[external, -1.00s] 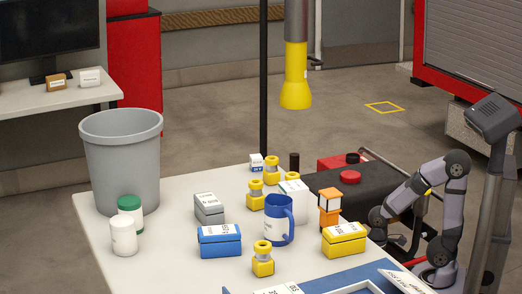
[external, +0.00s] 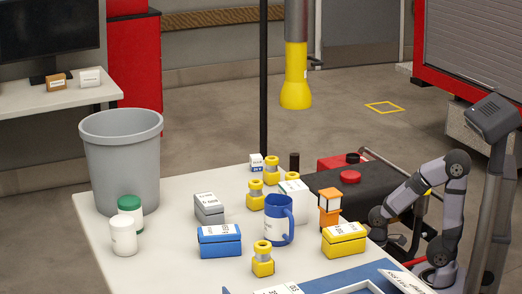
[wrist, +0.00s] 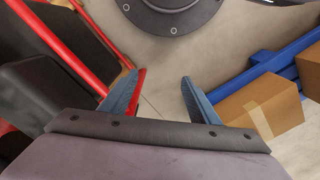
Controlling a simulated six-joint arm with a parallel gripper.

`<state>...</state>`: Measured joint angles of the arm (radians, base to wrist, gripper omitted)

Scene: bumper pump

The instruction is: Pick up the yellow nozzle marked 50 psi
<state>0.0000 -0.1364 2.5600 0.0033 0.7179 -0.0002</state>
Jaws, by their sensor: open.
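Several small yellow nozzle-like fittings stand upright on the white table in the external view. One (external: 263,259) is near the front, one (external: 255,195) is farther back, and one (external: 271,170) is near the back edge. Another is partly hidden behind a white box. Their markings are too small to read, so I cannot tell which says 50 psi. My gripper (wrist: 157,97) is open and empty in the wrist view, with two blue-grey fingers apart. In the external view my arm is folded at the right, beyond the table's right edge and away from the fittings.
A grey bin (external: 122,165) stands at left. The wrist view shows a cardboard box (wrist: 262,108) and red bars (wrist: 60,55).

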